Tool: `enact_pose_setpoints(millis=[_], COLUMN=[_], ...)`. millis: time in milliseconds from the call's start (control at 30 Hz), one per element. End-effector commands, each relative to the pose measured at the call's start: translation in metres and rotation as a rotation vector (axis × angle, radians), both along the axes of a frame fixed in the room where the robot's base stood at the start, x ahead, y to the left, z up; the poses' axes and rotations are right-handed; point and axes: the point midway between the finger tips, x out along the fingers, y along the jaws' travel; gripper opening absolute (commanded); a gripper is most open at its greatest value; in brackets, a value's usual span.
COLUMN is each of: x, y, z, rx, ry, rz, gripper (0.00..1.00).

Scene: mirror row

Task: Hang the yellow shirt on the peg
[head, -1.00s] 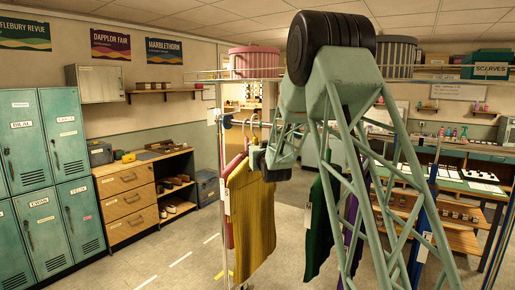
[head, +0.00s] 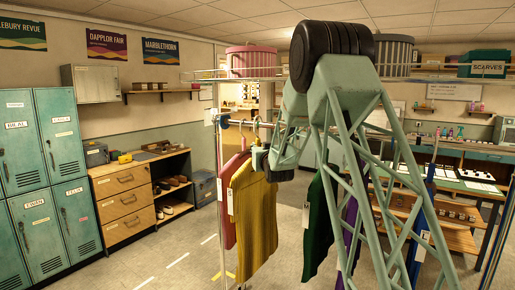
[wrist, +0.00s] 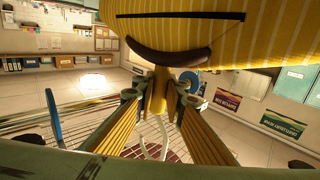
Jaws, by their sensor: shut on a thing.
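The yellow shirt (head: 255,225) hangs upright below my gripper (head: 262,158) in the head view. My gripper is shut at its top and hides part of the collar. In the wrist view the striped yellow shirt (wrist: 250,35) fills the top, and my gripper (wrist: 158,92) is shut on a narrow yellow piece at its collar. A pale hanger hook (wrist: 163,135) shows beyond the fingers. A blue peg-like end (head: 224,121) sits on the rack, left of my gripper; I cannot tell whether the hook touches anything.
A pink shirt (head: 233,200) hangs close behind, to the left. A green shirt (head: 317,225) and a purple one (head: 350,230) hang to the right. A wire shelf (head: 215,75) with a pink round box (head: 252,61) is above. Open floor lies at left front.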

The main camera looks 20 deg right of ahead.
Motion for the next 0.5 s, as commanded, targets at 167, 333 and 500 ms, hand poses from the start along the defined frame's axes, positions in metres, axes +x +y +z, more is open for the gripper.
enact_pose_setpoints(millis=[167,333,500], x=[0.004,0.009,0.014], y=[-0.006,-0.012,-0.018], z=[0.002,0.003,0.002], rx=[0.0,0.0,0.001], ry=[-0.001,-0.002,-0.001], rz=[0.0,0.0,0.0], gripper=[0.0,0.0,0.0])
